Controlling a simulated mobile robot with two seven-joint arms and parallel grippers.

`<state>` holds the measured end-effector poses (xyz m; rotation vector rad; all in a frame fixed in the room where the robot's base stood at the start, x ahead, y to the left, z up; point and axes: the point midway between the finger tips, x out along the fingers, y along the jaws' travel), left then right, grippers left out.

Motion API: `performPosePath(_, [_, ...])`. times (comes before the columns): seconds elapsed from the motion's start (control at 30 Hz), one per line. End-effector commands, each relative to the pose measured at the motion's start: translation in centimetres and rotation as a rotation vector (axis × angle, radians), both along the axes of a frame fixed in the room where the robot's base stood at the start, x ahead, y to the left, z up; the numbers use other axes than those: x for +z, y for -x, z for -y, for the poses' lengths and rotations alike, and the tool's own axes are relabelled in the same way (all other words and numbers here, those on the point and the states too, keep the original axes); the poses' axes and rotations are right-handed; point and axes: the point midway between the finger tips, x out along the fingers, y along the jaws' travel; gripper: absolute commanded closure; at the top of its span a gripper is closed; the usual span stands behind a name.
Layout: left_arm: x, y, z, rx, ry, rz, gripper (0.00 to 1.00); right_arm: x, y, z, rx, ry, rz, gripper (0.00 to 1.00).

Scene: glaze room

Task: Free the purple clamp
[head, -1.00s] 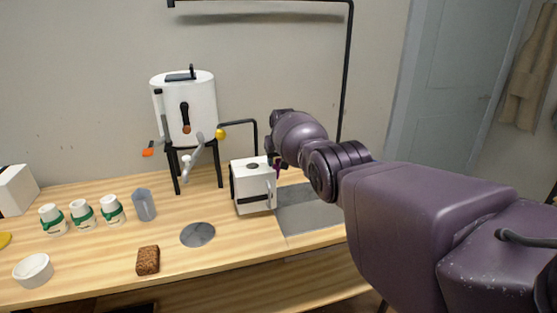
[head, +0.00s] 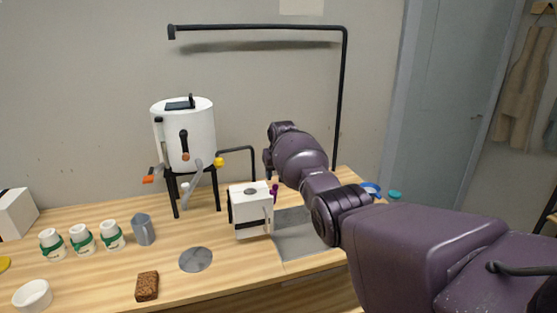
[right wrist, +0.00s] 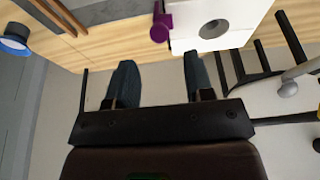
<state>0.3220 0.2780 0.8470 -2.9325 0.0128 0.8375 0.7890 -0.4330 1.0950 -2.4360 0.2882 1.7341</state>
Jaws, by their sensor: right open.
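The purple clamp (head: 274,190) is a small piece at the right side of a white box (head: 251,212) on the wooden counter. In the right wrist view the clamp (right wrist: 161,25) sits at the edge of the white box (right wrist: 232,14). My right gripper (right wrist: 160,75) is open, with two dark fingers apart and nothing between them. The clamp lies beyond the fingertips, and there is a gap between them. In the head view the right gripper's fingers are mostly hidden behind my wrist, above and near the box. My left gripper is not in view.
A white tank (head: 186,140) on black legs stands behind the box, with a black pipe (head: 235,28) overhead. A grey mat (head: 300,238) lies right of the box. A grey pitcher (head: 143,230), green-labelled jars (head: 82,240) and a brown block (head: 147,286) are to the left.

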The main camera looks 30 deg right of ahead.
Motion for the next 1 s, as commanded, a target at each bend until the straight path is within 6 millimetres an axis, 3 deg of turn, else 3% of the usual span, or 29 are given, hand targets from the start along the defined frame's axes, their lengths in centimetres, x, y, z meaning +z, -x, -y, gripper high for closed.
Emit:
performPosePath(0.4, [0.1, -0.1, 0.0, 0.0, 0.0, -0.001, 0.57, 3.8, 1.3, -0.3, 0.001, 0.001, 0.001, 0.52])
performPosePath(1.0, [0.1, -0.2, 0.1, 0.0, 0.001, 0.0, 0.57, 4.2, 1.5, -0.4, 0.001, 0.0, -0.001, 0.52])
